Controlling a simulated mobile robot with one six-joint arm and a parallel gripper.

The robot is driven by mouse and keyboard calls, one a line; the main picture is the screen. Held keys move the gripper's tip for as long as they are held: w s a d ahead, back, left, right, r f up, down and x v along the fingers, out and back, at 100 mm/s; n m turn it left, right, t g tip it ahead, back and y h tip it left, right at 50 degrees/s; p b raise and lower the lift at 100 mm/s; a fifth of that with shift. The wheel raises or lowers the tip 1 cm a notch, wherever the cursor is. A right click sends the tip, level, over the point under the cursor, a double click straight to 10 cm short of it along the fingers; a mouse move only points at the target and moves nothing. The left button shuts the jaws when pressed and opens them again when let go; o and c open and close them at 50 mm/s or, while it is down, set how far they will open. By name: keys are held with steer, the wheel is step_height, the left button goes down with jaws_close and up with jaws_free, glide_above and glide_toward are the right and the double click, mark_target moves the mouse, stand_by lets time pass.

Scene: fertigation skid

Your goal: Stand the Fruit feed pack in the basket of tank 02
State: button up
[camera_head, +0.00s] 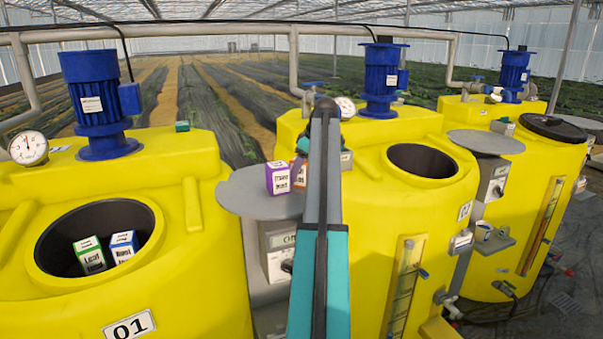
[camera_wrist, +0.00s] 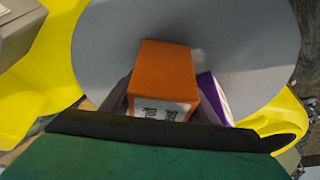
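The orange pack (camera_head: 299,175), its label only partly legible, stands on a grey round shelf (camera_head: 240,196) between tanks 01 and 02. My arm partly hides it in the head view. In the wrist view the orange pack (camera_wrist: 164,78) is just beyond the dark edge of my gripper, its label upside down. My gripper (camera_head: 303,147) is at the orange pack, mostly behind my arm; its fingers are not clear enough to show whether they grip. Tank 02 (camera_head: 370,195) is yellow, right of my arm, with a dark round opening (camera_head: 422,161); nothing shows inside it.
A purple pack (camera_head: 277,178) stands close beside the orange one; it shows in the wrist view (camera_wrist: 214,98). Tank 01's opening (camera_head: 125,215) holds a green-topped pack (camera_head: 89,255) and a blue-topped pack (camera_head: 123,246). A blue motor (camera_head: 381,78) rises behind tank 02's opening.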

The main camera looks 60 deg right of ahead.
steer(key=c, duration=0.9)
steer(key=shift+r, duration=0.15)
steer(key=shift+c, duration=0.2)
steer(key=shift+r+b, duration=1.1)
steer(key=shift+r, duration=0.55)
steer(key=s+a+b, duration=0.1)
steer(key=s+a, duration=0.2)
steer(key=s, duration=0.1)
steer(key=s+a+r+b, duration=0.1)
steer(key=s+a+b, duration=0.1)
steer(key=s+a, duration=0.1)
steer(key=s+a+b, duration=0.1)
steer(key=s+a, duration=0.3)
steer(key=s, duration=0.1)
steer(key=shift+s+a+r, duration=0.1)
steer(key=shift+s+r, duration=0.05)
steer(key=shift+r, duration=0.1)
